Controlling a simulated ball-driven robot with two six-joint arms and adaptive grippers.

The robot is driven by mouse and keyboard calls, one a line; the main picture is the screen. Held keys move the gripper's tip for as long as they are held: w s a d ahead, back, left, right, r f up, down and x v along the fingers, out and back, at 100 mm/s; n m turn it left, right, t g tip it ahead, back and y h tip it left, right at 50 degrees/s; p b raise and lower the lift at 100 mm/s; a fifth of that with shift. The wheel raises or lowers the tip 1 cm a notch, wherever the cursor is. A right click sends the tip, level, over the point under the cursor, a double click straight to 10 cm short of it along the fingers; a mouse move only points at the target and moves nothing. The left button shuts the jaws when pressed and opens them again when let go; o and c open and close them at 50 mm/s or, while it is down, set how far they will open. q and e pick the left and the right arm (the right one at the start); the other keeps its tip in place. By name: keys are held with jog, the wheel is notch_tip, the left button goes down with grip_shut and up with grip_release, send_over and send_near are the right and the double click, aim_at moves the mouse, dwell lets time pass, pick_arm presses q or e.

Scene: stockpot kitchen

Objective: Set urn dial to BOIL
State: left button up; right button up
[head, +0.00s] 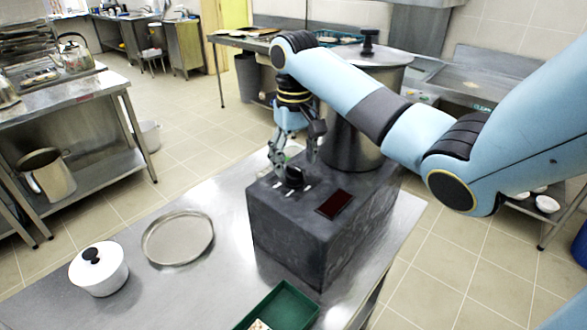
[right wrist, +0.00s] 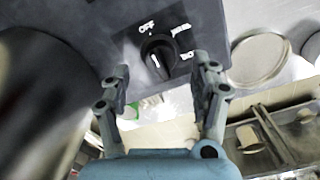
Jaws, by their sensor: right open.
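The urn has a dark grey box base (head: 310,232) on the steel table and a steel pot (head: 352,150) behind the controls. Its black dial (head: 294,177) is on the base's top face, and it also shows in the right wrist view (right wrist: 158,54). White labels surround the dial; OFF (right wrist: 147,27) is readable and a partly legible BOIL label (right wrist: 187,56) lies at its right. I cannot tell the pointer's setting surely. My right gripper (head: 294,162) is open above the dial, its fingers (right wrist: 166,78) spread to either side, holding nothing. My left gripper is not in view.
A dark red panel (head: 333,204) is on the base beside the dial. A round tray (head: 178,238), a white lidded pot (head: 98,269) and a green tray (head: 283,307) are on the table (head: 215,290). My right arm passes in front of the urn's pot.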

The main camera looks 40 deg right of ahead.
aim_at(294, 168)
notch_tip(294, 168, down, 3)
jog(key=shift+f, duration=0.15)
jog(key=shift+c, duration=1.4)
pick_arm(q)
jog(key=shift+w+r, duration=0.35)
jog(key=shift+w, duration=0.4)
pick_arm(e)
jog(key=c, duration=0.9)
